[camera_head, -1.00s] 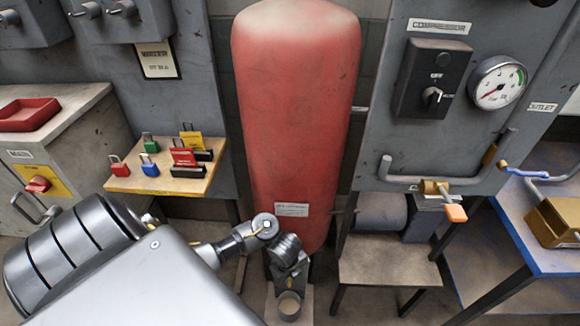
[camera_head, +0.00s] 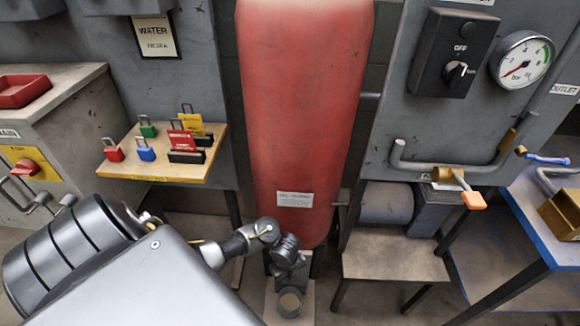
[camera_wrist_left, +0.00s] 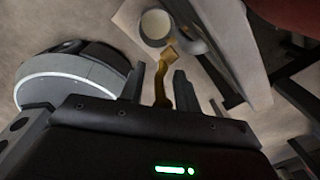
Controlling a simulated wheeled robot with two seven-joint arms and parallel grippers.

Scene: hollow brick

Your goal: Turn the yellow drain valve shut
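The yellow drain valve lever (camera_wrist_left: 162,82) shows in the left wrist view, a bent strip with a square end. My left gripper (camera_wrist_left: 159,88) is open, with one finger on each side of the lever and visible gaps between. In the head view my left gripper (camera_head: 284,266) is low in front of the red tank (camera_head: 305,110), above a round grey cup (camera_head: 290,302). The valve is largely hidden there behind my wrist. The cup also shows in the left wrist view (camera_wrist_left: 155,26), just beyond the lever. My right gripper is out of view.
A shelf (camera_head: 165,174) with several padlocks and tags stands left of the tank. A low stool-like table (camera_head: 395,262) and a pipe with an orange-tipped lever (camera_head: 473,200) are at the right. A blue-edged bench (camera_head: 545,240) is at far right.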

